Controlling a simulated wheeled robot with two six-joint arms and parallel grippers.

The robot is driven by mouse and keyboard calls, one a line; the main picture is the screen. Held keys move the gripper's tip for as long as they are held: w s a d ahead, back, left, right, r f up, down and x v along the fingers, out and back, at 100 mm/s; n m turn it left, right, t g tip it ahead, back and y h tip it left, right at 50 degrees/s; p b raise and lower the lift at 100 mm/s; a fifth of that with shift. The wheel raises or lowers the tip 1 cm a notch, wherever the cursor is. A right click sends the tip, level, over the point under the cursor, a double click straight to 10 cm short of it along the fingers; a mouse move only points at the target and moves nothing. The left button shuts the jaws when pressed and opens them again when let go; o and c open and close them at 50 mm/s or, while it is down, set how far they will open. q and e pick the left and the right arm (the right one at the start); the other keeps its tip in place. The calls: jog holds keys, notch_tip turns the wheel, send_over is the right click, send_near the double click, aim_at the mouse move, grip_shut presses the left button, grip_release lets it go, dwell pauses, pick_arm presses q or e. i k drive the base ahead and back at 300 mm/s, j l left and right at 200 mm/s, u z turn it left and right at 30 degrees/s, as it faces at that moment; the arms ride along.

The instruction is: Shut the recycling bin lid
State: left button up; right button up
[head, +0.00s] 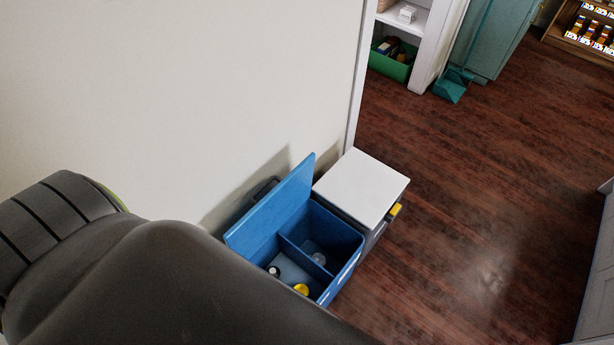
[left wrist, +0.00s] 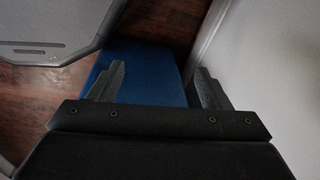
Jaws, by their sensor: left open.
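The blue recycling bin (head: 338,236) stands on the floor against the wall in the head view. Its blue lid (head: 272,208) is raised, leaning back towards the wall. Inside, a divider makes compartments that hold a few small items, one of them yellow (head: 301,289). My left arm covers the bin's near left part. In the left wrist view my left gripper (left wrist: 158,82) is open and empty, with a blue surface (left wrist: 150,75) of the bin beyond and between its fingers. I cannot tell whether it touches. My right gripper is in neither view.
A white-topped bin (head: 362,186) with a yellow handle stands right beside the blue bin. The white wall (head: 200,90) is close behind. Wooden floor (head: 460,210) is clear to the right. A green crate (head: 391,62) sits in a shelf at the back.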

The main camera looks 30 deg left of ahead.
aim_at(251, 232)
jog(key=u, duration=1.2)
